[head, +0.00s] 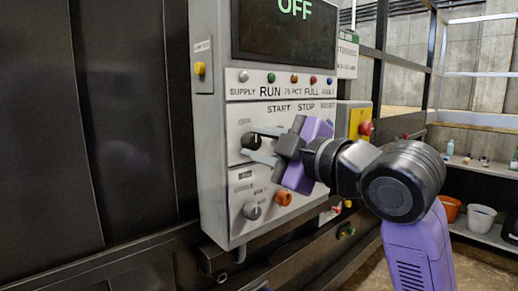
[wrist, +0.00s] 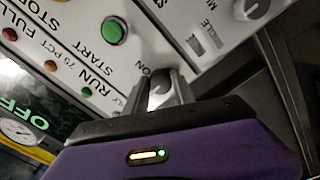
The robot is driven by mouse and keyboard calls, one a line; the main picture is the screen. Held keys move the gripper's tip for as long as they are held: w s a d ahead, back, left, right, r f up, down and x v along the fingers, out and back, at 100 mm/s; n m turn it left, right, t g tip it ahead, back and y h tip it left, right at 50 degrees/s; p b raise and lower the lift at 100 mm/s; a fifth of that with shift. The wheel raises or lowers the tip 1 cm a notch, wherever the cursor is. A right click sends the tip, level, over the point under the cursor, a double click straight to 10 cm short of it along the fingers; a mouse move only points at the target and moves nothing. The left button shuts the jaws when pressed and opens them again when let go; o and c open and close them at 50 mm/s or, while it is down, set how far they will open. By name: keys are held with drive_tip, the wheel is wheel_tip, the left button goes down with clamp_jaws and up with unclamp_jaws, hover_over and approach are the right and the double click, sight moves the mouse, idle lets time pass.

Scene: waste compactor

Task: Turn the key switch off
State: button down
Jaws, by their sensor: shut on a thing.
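My gripper (head: 258,144) reaches in from the right with one finger above the switch and one below. In the wrist view the two fingers (wrist: 160,82) are closed around the grey metal part of the switch (wrist: 160,95). The exact angle of the key is hard to read, as the fingers partly hide it. The display (head: 284,28) above shows OFF in green.
Below the switch are a grey selector knob (head: 252,211) and an orange knob (head: 283,198). A green button (wrist: 114,30) is near the fingers in the wrist view. A yellow box with a red button (head: 365,128) stands right of the panel. Dark machine walls lie left.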

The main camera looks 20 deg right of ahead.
idle(0.4)
drive_tip(key=c, duration=1.1)
unclamp_jaws()
drive_tip(key=shift+o, duration=0.2)
drive_tip(key=b+v, duration=0.1)
drive_tip(key=v, duration=0.6)
drive_tip(key=shift+s, duration=0.4)
drive_tip(key=shift+d, duration=0.1)
